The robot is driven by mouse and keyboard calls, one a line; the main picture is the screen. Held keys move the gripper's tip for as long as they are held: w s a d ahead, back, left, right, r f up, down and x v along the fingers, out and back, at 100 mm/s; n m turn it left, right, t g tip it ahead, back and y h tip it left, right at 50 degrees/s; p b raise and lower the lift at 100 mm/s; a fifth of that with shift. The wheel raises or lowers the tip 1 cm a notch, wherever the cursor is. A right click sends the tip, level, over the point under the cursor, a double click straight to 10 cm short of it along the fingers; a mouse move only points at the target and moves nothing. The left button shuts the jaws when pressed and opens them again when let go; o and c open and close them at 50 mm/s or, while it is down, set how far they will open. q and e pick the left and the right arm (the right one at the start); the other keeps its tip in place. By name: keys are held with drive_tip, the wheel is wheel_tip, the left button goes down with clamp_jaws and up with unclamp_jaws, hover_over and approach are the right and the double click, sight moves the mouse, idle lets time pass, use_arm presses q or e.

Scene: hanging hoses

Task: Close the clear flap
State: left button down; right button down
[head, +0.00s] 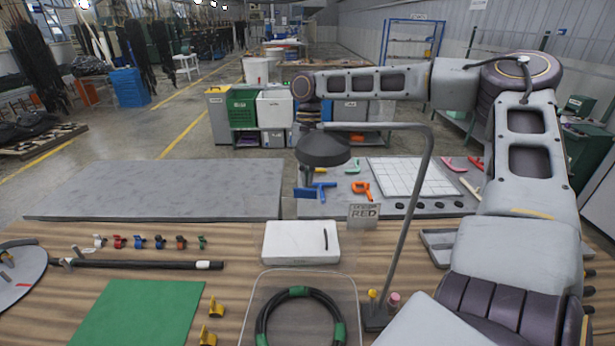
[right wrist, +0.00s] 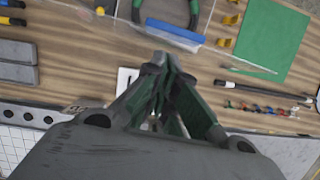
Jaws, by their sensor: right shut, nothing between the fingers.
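A clear, round-cornered panel (head: 262,291), which looks like the flap, shows at the front middle of the table in the head view. A black hose coil with green bands (head: 260,325) shows through or beside it. I cannot tell how far the flap is tilted. In the right wrist view a blue strip (right wrist: 175,33) lies along a clear edge below the coil (right wrist: 194,14). My right gripper (right wrist: 163,63) is shut and empty, its tips just short of the blue strip in the picture. In the head view the lamp shade largely hides it. My left gripper is out of view.
A lamp with a dark shade (head: 323,148) and bent pole (head: 408,215) stands right of the coil. A white box (head: 300,243) lies behind the panel. A green mat (head: 140,313), yellow clips (head: 216,307) and a black hose (head: 150,264) lie left.

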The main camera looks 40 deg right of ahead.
drive_tip(key=v, duration=1.2)
idle(0.4)
